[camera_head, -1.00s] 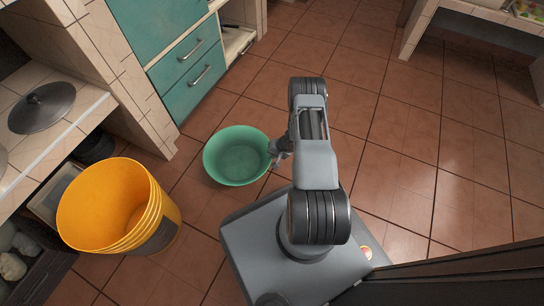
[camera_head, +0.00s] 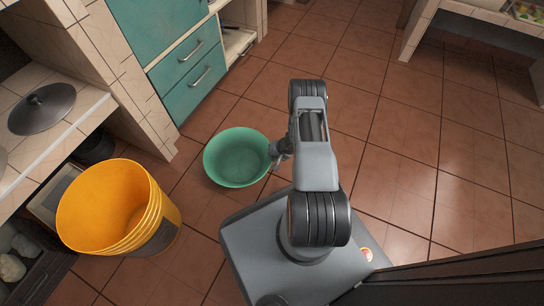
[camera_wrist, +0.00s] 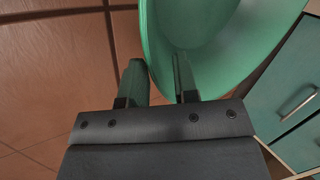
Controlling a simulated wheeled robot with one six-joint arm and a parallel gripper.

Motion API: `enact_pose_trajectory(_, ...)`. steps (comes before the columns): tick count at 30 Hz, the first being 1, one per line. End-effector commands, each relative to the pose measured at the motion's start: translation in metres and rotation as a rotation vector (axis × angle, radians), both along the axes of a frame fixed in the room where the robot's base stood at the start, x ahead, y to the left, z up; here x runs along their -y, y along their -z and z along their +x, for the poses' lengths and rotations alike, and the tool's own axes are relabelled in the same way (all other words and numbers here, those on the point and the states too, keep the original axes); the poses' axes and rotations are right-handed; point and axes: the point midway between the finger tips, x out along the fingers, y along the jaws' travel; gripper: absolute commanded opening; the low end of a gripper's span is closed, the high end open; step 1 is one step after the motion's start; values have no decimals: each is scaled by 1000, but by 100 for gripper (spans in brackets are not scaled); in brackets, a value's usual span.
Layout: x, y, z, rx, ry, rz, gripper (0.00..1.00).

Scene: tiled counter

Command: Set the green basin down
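The green basin (camera_head: 238,156) is upright over the floor tiles, left of my arm. I cannot tell whether its bottom touches the floor. My gripper (camera_head: 272,151) is at the right side of its rim. In the wrist view, the basin (camera_wrist: 225,35) fills the top middle and right. My gripper (camera_wrist: 158,72) has one finger outside the basin wall and one inside, with the wall between them. It appears shut on the wall. The exact contact is hard to see, and the basin's underside is hidden.
A yellow bucket (camera_head: 105,208) stands left and nearer. Teal drawers (camera_head: 190,75) and a tiled counter side (camera_head: 105,55) are behind the basin. A metal lid (camera_head: 42,108) lies on the left shelf. Open tiled floor (camera_head: 410,150) stretches to the right.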

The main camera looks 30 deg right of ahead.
Motion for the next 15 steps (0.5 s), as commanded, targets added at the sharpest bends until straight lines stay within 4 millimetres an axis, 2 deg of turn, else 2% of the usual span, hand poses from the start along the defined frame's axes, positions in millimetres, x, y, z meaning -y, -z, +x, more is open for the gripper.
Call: enact_pose_trajectory(15, 39, -80, -27, 2, 3, 0, 28)
